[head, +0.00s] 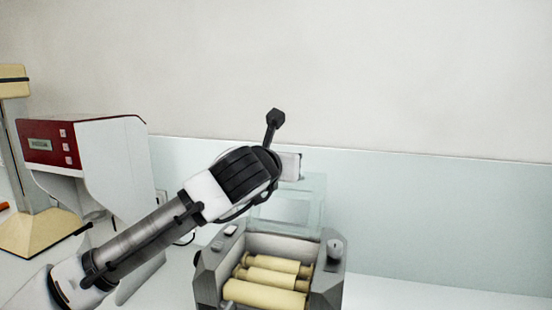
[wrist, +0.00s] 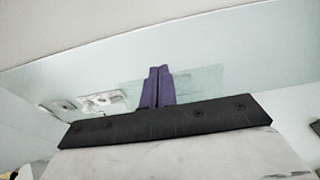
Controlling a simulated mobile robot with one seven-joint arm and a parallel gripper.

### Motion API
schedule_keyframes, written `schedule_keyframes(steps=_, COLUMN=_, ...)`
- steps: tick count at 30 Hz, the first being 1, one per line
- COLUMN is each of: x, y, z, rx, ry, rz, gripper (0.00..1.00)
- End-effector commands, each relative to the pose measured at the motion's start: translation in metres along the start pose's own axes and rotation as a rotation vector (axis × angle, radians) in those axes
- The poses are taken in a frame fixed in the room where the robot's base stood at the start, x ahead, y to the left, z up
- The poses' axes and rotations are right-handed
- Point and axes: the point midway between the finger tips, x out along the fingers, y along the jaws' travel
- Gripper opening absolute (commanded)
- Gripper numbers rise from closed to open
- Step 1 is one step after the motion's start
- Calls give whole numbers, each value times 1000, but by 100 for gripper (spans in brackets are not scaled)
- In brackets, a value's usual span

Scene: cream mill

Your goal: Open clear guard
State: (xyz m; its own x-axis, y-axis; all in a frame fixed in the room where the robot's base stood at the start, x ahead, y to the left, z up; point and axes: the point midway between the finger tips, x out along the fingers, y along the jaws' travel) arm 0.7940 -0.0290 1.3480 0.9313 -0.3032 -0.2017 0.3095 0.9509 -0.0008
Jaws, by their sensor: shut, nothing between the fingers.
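The mill (head: 333,270) is a grey box with several cream rollers (head: 268,280) showing uncovered in its open top. The clear guard (head: 312,205) is a pale see-through box shape that appears to stand raised at the back of the mill, partly hidden by my arm. My gripper's fingertips are hidden in the head view, behind the wrist. In the wrist view my gripper (wrist: 157,72) shows two purple fingers, shut together and empty. A pale see-through panel (wrist: 197,86), probably the guard, shows behind the fingers; I cannot tell whether they touch it.
A red and white machine (head: 100,160) with a small display stands to the left, and a cream stand (head: 35,230) is beyond it. Wall sockets (wrist: 100,103) show in the wrist view. A pale glassy panel (head: 430,220) runs along the wall. The counter right of the mill is clear.

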Motion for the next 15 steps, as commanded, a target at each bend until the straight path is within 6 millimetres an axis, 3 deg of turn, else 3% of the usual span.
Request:
schedule_keyframes(steps=6, x=14, y=-1, z=2, rx=2, ry=80, rz=0, gripper=0)
schedule_keyframes(steps=15, x=19, y=0, z=2, rx=0, ry=113, rz=1, gripper=0)
